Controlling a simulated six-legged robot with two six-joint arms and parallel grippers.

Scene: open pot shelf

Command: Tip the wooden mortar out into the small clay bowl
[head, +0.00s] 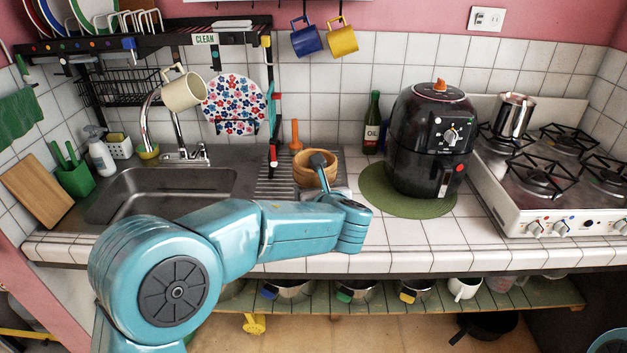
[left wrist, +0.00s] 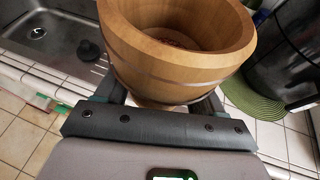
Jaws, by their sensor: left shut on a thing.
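The wooden mortar (head: 312,176) is a light brown round tub. I cannot make out the small clay bowl. My right gripper is in neither view.
A black air fryer (head: 432,140) stands on a green round mat (head: 385,200) right of the mortar, with a dark oil bottle (head: 372,125) behind. The sink (head: 165,195) is at left, the gas hob (head: 560,190) at right. Several pots sit on the shelf (head: 500,298) below.

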